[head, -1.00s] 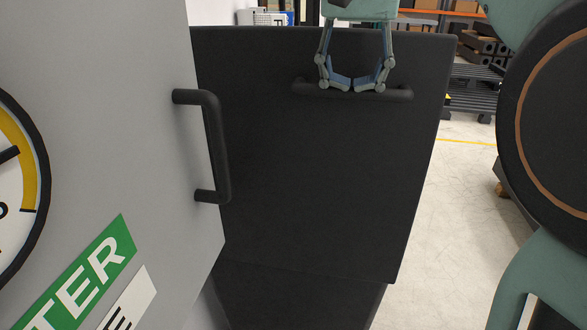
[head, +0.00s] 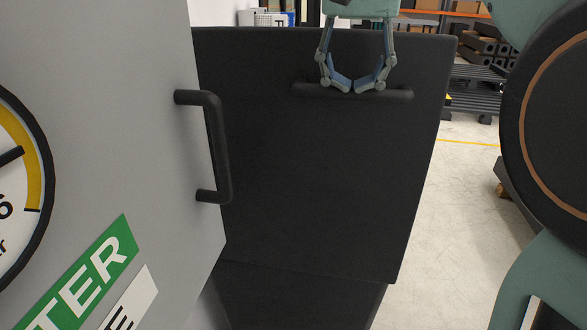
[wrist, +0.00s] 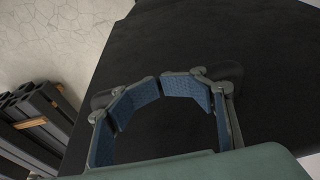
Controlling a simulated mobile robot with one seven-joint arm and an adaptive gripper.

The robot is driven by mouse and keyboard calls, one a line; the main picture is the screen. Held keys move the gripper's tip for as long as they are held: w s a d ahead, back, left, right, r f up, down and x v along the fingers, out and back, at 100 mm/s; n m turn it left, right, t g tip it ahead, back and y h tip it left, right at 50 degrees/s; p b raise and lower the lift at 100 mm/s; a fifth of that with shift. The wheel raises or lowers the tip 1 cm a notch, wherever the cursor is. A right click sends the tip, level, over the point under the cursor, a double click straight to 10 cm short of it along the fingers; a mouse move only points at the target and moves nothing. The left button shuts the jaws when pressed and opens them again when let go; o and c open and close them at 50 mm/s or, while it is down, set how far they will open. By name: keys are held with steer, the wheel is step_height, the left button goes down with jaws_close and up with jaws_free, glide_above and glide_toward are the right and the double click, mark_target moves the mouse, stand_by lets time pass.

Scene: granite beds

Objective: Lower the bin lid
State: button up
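The bin lid (head: 300,180) is a large black panel, standing raised and steeply tilted in the middle of the head view. Its black bar handle (head: 400,96) runs across near its top edge. My gripper (head: 353,86) is at this handle, with its two fingers bent inward and their tips nearly meeting. In the wrist view the blue-padded fingers (wrist: 160,87) lie across the middle of the bar, and the bar's ends (wrist: 222,72) show on both sides. The fingers do not visibly close around the bar; contact is unclear. The dark bin body (head: 300,295) shows below the lid.
A grey panel (head: 120,130) with a black pull handle (head: 218,150), a dial and a green label fills the left side. Clear pale floor (head: 460,220) lies to the right. Shelving with dark stock (head: 475,90) stands behind it.

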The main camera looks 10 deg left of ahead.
mark_target(356, 50)
steer(key=p+v, duration=0.4)
steer(key=v, duration=0.1)
steer(key=shift+s+r, duration=0.1)
steer(key=shift+r, duration=0.3)
